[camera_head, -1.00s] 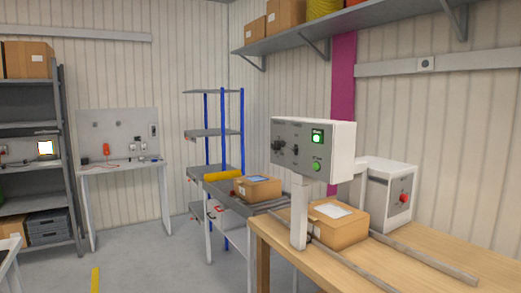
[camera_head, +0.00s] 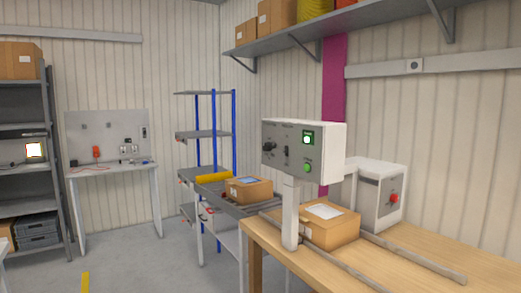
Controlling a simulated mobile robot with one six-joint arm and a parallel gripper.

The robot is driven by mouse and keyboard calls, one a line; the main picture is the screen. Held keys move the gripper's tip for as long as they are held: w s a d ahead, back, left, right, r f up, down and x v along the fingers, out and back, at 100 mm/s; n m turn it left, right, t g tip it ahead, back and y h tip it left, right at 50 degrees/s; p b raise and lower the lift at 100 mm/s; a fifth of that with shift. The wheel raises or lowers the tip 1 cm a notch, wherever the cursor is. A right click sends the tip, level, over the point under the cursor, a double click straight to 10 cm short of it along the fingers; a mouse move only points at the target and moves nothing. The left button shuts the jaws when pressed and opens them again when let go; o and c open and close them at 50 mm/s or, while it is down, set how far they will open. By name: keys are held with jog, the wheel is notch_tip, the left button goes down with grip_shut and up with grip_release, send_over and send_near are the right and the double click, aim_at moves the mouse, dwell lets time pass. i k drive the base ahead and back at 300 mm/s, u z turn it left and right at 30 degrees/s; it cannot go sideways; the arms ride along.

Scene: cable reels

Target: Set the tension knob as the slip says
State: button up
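A grey-white control box (camera_head: 302,150) stands on a post at the left edge of the wooden bench. Its face carries a dark knob (camera_head: 269,147) at the left, a dark vertical slider or switch beside it, a lit green display and a green button (camera_head: 307,167). The labels and knob setting are too small to read. I cannot make out which control is the tension knob. A white paper lies on the cardboard box (camera_head: 331,225) behind the post; whether it is the slip I cannot tell. My gripper is not in view.
The wooden bench (camera_head: 400,268) carries rails and a white machine with a red knob (camera_head: 393,198). A blue-posted rack (camera_head: 203,135) and a conveyor with another box (camera_head: 249,190) stand behind. Grey shelving (camera_head: 30,205) is at the far left. Open floor (camera_head: 150,265) lies left of the bench.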

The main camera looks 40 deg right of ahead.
aim_at(266, 147)
jog(key=z, duration=0.05)
jog(key=i, duration=0.9)
jog(key=u, duration=0.05)
